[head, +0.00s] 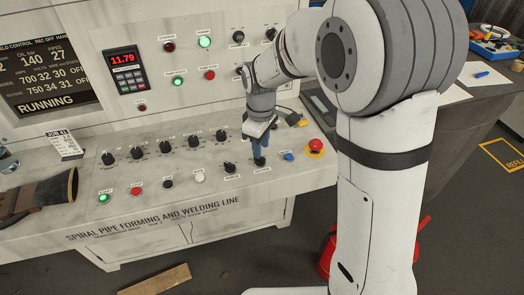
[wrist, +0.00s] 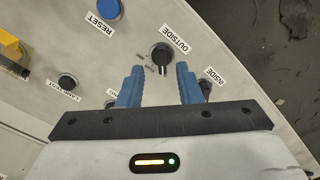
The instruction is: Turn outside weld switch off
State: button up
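The outside weld switch is a black rotary knob (wrist: 160,53) beside a white label reading OUTSIDE, on the pale sloped console. Its handle runs toward the bottom of the wrist view, near small position marks too small to read surely. My gripper (wrist: 160,68) is open, its two blue fingers on either side of the knob's handle with gaps showing. In the head view my gripper (head: 258,150) points down at the knob (head: 260,162), partly covering it. I cannot tell whether the fingers touch the console.
The INSIDE knob (wrist: 205,88) sits close beside the right finger in the wrist view. A blue RESET button (wrist: 108,8) and a lamp test button (wrist: 67,82) are nearby. A red emergency button (head: 315,147) stands to the right. Several other knobs (head: 165,147) line the console.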

jog(key=shift+r, duration=2.15)
jog(key=shift+s+d, duration=0.1)
jog(key=shift+d, duration=0.05)
jog(key=s+d+r+m+t, duration=0.2)
jog(key=s+d+m, duration=1)
jog(key=s, duration=0.7)
jog(key=shift+s+d+r+t, duration=0.2)
jog(key=shift+d+r+t, duration=0.1)
jog(key=shift+d+r, duration=0.75)
